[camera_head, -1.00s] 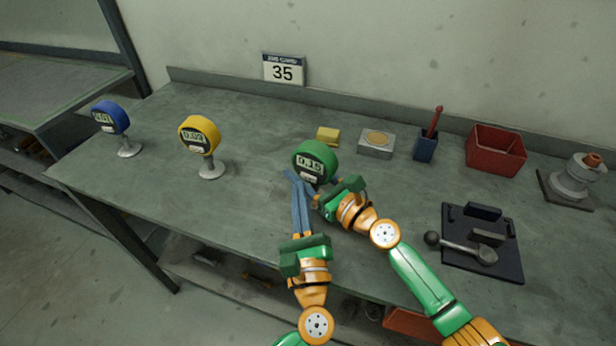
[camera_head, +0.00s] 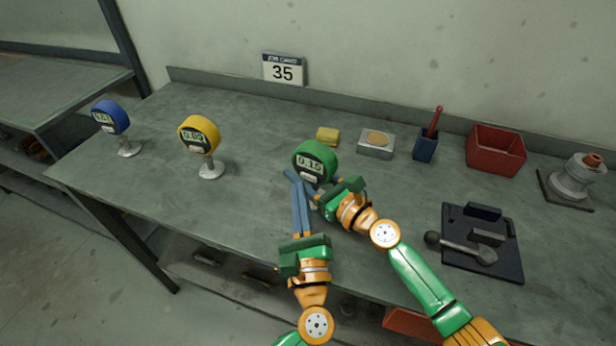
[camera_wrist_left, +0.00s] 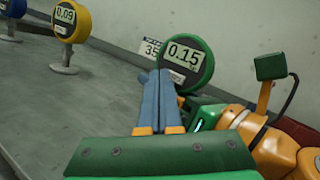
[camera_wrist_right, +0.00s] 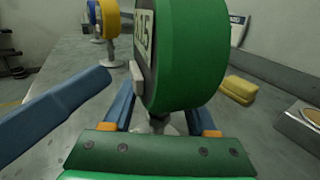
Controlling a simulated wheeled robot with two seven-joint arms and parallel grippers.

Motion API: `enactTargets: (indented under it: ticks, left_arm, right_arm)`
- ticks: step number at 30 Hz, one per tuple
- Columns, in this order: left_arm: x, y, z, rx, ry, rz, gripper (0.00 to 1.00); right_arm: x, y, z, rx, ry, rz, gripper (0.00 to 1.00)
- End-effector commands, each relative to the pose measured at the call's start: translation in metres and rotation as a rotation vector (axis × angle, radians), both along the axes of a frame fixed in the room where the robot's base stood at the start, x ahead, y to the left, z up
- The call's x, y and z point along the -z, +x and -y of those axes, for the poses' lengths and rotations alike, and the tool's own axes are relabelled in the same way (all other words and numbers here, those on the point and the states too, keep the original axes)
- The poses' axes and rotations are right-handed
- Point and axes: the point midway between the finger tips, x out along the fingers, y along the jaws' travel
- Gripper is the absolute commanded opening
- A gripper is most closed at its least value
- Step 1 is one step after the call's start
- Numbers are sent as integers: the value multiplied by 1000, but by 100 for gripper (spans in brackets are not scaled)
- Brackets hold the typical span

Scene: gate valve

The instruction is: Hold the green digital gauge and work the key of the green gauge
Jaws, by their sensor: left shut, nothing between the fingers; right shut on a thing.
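The green digital gauge (camera_head: 315,162) stands upright on the bench, its display reading 0.15. Its pale key (camera_head: 309,179) sits below the display; it also shows in the right wrist view (camera_wrist_right: 137,77). My right gripper (camera_head: 318,190) is shut on the gauge's stem (camera_wrist_right: 160,124), one blue finger on each side below the round head. My left gripper (camera_head: 293,174) is shut and empty, its blue fingers together in front of the gauge's lower face. In the right wrist view its fingertip is left of the key with a gap.
A yellow gauge (camera_head: 199,135) and a blue gauge (camera_head: 110,117) stand to the left. Behind and right are a yellow block (camera_head: 328,137), a metal box (camera_head: 376,145), a blue holder (camera_head: 426,146), a red bin (camera_head: 495,150) and a dark plate (camera_head: 455,257). The bench's left front is clear.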

Motion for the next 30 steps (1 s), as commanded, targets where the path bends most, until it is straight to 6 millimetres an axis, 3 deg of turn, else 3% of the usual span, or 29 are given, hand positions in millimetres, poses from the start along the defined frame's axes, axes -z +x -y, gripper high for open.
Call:
enactTargets:
  ticks: [30]
  left_arm:
    - [-1, 11, 6, 0, 0, 1, 0]
  right_arm:
    - [-1, 0, 0, 0, 1, 1, 0]
